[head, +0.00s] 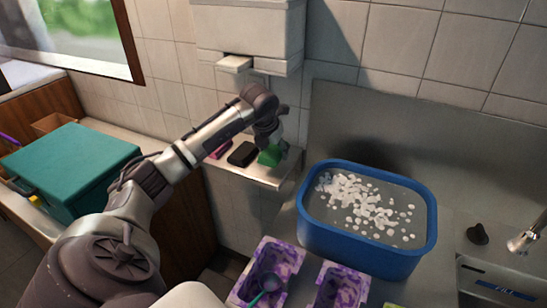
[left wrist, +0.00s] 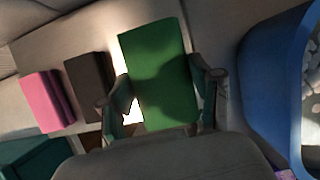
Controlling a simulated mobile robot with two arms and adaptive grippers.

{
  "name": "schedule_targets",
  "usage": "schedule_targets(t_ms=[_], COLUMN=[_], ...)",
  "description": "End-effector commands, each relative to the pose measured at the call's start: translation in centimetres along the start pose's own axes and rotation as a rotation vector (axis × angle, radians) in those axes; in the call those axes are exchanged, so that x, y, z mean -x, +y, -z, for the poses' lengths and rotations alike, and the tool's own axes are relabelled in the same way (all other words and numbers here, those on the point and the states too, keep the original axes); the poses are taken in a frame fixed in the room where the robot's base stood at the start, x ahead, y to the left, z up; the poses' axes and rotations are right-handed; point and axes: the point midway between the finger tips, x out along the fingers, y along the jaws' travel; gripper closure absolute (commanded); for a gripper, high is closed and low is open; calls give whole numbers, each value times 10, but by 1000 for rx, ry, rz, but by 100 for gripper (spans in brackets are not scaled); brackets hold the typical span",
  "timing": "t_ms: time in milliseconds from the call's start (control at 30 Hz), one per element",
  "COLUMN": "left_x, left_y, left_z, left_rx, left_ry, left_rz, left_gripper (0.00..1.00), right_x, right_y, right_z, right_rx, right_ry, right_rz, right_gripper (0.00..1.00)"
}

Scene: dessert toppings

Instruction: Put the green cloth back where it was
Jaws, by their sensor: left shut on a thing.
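The green cloth (head: 268,157) is a folded block at the right part of a narrow wall ledge (head: 268,176). My left gripper (head: 270,143) reaches down over it from above and is shut on it. In the left wrist view the green cloth (left wrist: 160,75) stands between the two fingers, one at each side. I cannot tell whether its underside touches the ledge. A black folded cloth (head: 242,154) lies just left of it, and a pink one (head: 220,150) further left. My right gripper is not in view.
A blue tub (head: 313,234) with water and white pieces stands right of the ledge. A white dispenser (head: 247,30) hangs on the wall above. Purple-patterned trays (head: 288,256) lie in front. A teal box (head: 70,165) stands at the left. A tap (head: 522,241) is at the right.

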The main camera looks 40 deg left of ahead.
Motion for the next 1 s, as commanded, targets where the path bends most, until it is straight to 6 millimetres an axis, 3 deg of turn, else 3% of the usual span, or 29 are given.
schedule_targets(t_ms=[133,400,733,767,900,1000], left_x=[-10,-39,-43,-43,-42,-42], left_y=[2,2,2,2,2,2], left_z=[1,13,15,15,15,15], left_rx=[-1,-1,-1,-1,-1,-1], left_ry=[4,1,0,0,0,0], left_rz=[1,0,0,0,0,0], left_gripper=[69,69,69,35,12,11], right_x=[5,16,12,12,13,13], right_y=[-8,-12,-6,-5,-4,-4], right_z=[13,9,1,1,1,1], right_rx=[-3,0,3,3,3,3], right_ry=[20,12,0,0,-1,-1], right_rz=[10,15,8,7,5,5], right_gripper=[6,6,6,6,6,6])
